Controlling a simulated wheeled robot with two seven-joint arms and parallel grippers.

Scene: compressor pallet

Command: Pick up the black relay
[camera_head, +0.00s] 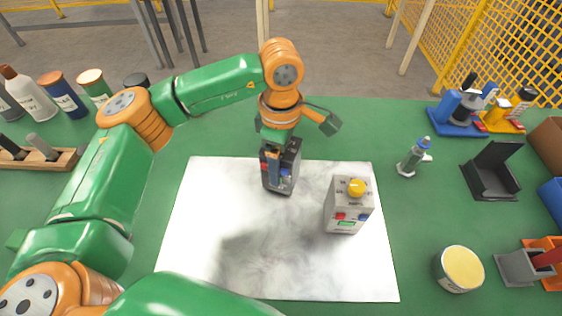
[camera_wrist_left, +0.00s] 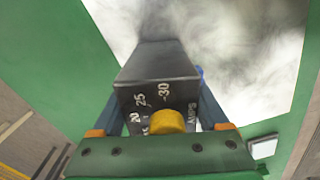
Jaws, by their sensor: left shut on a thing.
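The black relay (camera_head: 291,172) is upright at the back edge of the white marbled mat (camera_head: 215,210). My left gripper (camera_head: 274,165) comes down over it from above and is shut on it. In the left wrist view the black relay (camera_wrist_left: 155,70) lies between the blue fingers of the left gripper (camera_wrist_left: 160,105). Its near face shows white numbers and a yellow knob. I cannot tell whether its base touches the mat. My right gripper is not in view.
A grey relay (camera_head: 343,215) with a yellow knob stands right of the black one. A grey-green tool (camera_head: 412,158), a yellow-topped can (camera_head: 459,269) and a black holder (camera_head: 492,175) stand to the right. Bottles (camera_head: 30,95) line the back left. The mat's front is clear.

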